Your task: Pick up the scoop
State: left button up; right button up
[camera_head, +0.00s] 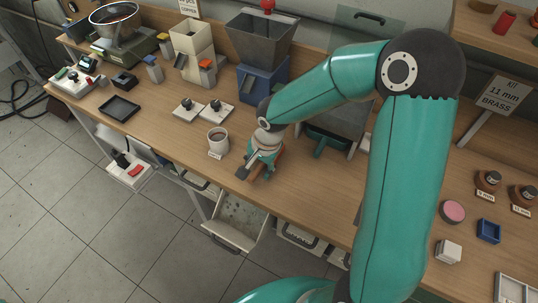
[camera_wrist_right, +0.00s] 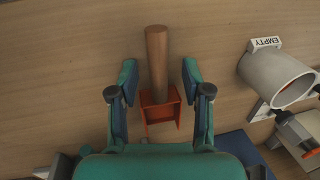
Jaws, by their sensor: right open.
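The scoop has a brown wooden handle (camera_wrist_right: 157,62) and an orange-red square scoop head (camera_wrist_right: 160,112). In the right wrist view it lies on the wooden bench between the two fingers of my right gripper (camera_wrist_right: 159,78). The gripper is open, with a visible gap on both sides of the handle. In the head view my right gripper (camera_head: 257,166) is low over the bench's front edge, and it and the arm hide most of the scoop. My left gripper is not in view.
A grey cup (camera_head: 217,139) with an "EMPTY" label stands just left of the right gripper. An open drawer (camera_head: 240,220) hangs below the front edge.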

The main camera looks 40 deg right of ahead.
jog(key=shift+f, duration=0.3)
grip_shut()
jog(key=shift+w+r, duration=0.1)
jog(key=shift+r, duration=0.05)
